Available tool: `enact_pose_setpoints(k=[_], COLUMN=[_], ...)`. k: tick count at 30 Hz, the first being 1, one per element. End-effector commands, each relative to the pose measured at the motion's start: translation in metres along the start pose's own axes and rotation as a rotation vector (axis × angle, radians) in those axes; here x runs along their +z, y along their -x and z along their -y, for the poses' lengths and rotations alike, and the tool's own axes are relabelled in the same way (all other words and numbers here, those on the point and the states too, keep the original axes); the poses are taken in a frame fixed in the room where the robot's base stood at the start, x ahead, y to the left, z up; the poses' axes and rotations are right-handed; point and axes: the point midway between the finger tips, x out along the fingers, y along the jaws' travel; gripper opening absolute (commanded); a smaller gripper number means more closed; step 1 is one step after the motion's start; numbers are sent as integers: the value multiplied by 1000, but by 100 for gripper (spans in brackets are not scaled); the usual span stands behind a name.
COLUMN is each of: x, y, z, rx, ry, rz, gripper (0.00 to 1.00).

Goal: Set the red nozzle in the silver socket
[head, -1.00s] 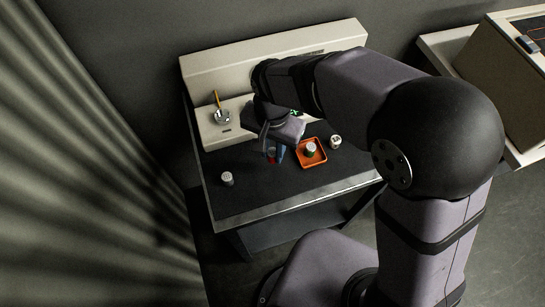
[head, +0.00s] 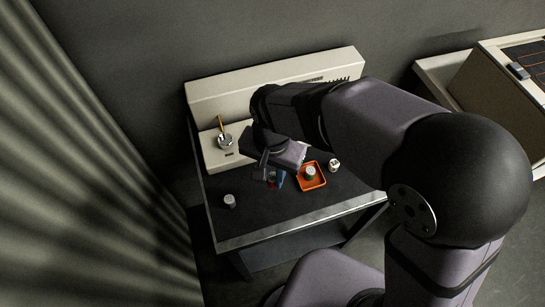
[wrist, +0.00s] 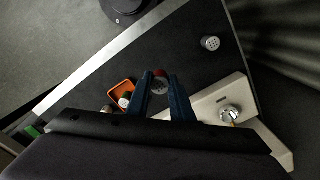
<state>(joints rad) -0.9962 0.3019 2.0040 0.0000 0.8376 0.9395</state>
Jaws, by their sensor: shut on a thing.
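My gripper (head: 272,179) is over the dark table, left of the orange tray. In the wrist view its two blue fingers (wrist: 165,88) are shut on the red nozzle (wrist: 160,73), which has a grey perforated face and a red part. In the head view only a little red of the nozzle (head: 271,185) shows between the fingers. The silver socket (head: 225,141) is on the cream brewer base, behind and left of my gripper, with a yellow stick standing at it. The socket also shows in the wrist view (wrist: 229,112). The nozzle is apart from it.
The orange tray (head: 316,184) holds a nozzle with some green (head: 310,171). Another pale nozzle (head: 334,165) stands right of the tray. A grey nozzle (head: 229,201) stands alone at the front left. The cream brewer (head: 210,160) fills the table's back. The front middle is bare.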

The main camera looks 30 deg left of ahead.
Motion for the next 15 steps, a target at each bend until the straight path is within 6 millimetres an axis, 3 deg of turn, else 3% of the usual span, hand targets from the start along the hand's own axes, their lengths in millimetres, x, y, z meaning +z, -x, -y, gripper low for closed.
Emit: enact_pose_setpoints(k=[8,15], x=[-2,-23], y=[-16,-33], z=[28,77], rx=[2,-1], ry=[36,74], rz=[1,-1], gripper=[0,0])
